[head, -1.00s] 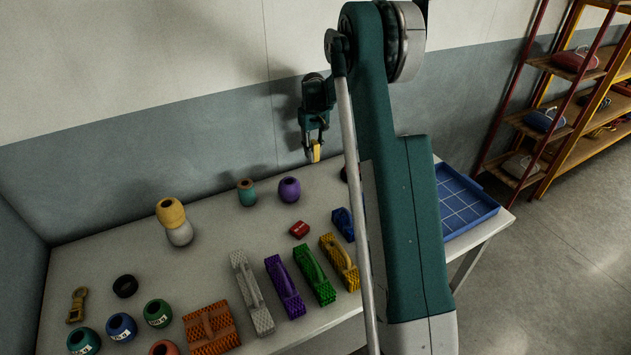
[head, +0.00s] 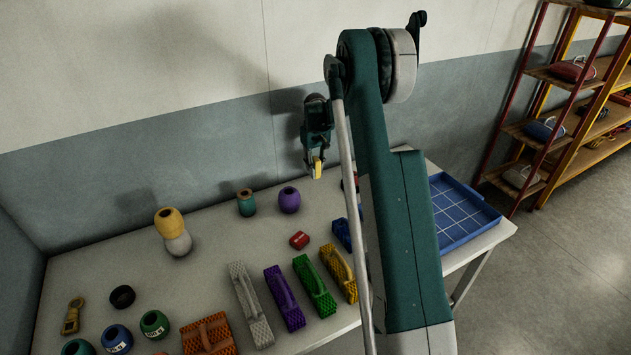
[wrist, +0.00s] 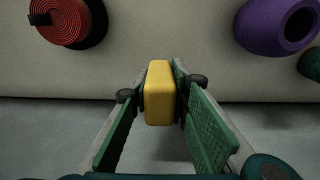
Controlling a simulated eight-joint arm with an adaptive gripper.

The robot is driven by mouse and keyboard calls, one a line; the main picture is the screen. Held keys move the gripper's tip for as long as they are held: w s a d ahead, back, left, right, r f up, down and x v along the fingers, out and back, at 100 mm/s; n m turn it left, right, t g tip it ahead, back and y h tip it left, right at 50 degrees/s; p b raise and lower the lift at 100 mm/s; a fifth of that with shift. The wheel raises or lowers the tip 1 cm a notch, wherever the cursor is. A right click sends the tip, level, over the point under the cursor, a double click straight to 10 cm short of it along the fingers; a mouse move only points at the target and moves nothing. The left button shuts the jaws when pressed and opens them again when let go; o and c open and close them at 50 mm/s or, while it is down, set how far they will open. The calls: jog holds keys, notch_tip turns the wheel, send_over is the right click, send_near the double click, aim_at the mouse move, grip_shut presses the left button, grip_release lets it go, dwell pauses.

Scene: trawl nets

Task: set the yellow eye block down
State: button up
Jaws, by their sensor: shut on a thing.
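The yellow eye block (head: 318,168) is a small yellow piece held between the fingertips of my gripper (head: 313,165). In the head view it hangs in the air above the back part of the table, right of the purple pot (head: 289,199). In the wrist view the yellow eye block (wrist: 159,95) is a rounded upright box, and both fingers of my gripper (wrist: 160,90) press on its sides. No contact with the table shows.
A red coil (wrist: 62,22) shows in the wrist view. A blue tray (head: 461,213) lies right of my arm.

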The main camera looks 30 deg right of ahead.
aim_at(315, 159)
jog(key=shift+f, duration=0.8)
jog(key=shift+f+b, duration=0.3)
jog(key=shift+f, duration=1.6)
jog(key=shift+f, duration=0.15)
jog(key=o, duration=1)
jog(key=shift+c, duration=0.2)
notch_tip(315, 159, up, 12)
jog(key=shift+r+p, duration=0.2)
jog(key=shift+p, duration=0.45)
